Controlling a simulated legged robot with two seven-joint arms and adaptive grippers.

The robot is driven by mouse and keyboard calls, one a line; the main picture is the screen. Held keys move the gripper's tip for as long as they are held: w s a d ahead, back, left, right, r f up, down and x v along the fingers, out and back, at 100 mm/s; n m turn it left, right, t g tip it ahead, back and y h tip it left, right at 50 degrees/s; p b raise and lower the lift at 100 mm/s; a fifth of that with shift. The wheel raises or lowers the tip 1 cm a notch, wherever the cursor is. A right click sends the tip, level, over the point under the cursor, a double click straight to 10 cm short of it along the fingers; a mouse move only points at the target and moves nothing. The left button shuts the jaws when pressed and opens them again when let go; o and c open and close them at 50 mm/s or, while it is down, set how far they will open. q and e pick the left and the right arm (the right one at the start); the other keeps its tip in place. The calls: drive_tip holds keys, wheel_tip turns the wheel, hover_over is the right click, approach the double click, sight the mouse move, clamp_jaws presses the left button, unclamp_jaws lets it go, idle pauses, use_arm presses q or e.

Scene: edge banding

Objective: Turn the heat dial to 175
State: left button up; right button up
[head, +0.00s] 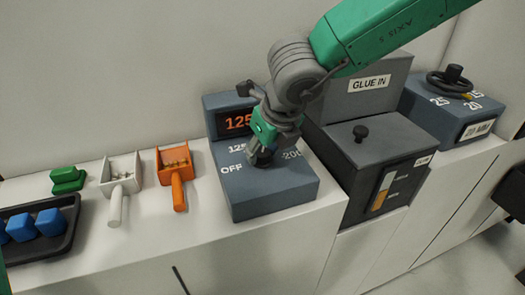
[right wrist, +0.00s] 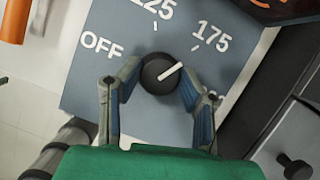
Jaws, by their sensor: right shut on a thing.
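The heat dial is a round black knob (right wrist: 160,74) with a white pointer line, on a blue-grey control box (head: 270,195). In the right wrist view the pointer points up and right, roughly toward the 175 mark (right wrist: 210,37). OFF (right wrist: 97,43) is to the left and 125 above. My right gripper (right wrist: 157,88) has its two fingers closed on either side of the knob; in the head view the gripper (head: 262,157) covers the knob. The box's display (head: 237,122) shows orange digits that seem to begin with 125, partly hidden. My left gripper is not in view.
Right of the box stands a dark GLUE IN unit (head: 372,150), then a box with a handwheel (head: 450,82). To the left lie an orange scoop (head: 178,190), a white scoop (head: 117,205), green blocks (head: 67,180) and a black tray (head: 68,240) with blue blocks.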

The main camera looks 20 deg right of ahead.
drive_tip(key=shift+f, duration=0.1)
drive_tip(key=o, duration=1.1)
drive_tip(key=shift+s, duration=0.1)
drive_tip(key=shift+d+r, duration=0.1)
drive_tip(key=shift+r, duration=0.5)
drive_tip(key=v, duration=1)
drive_tip(key=shift+s+r, duration=0.25)
drive_tip(key=shift+r, duration=0.1)
drive_tip(key=shift+f, duration=0.1)
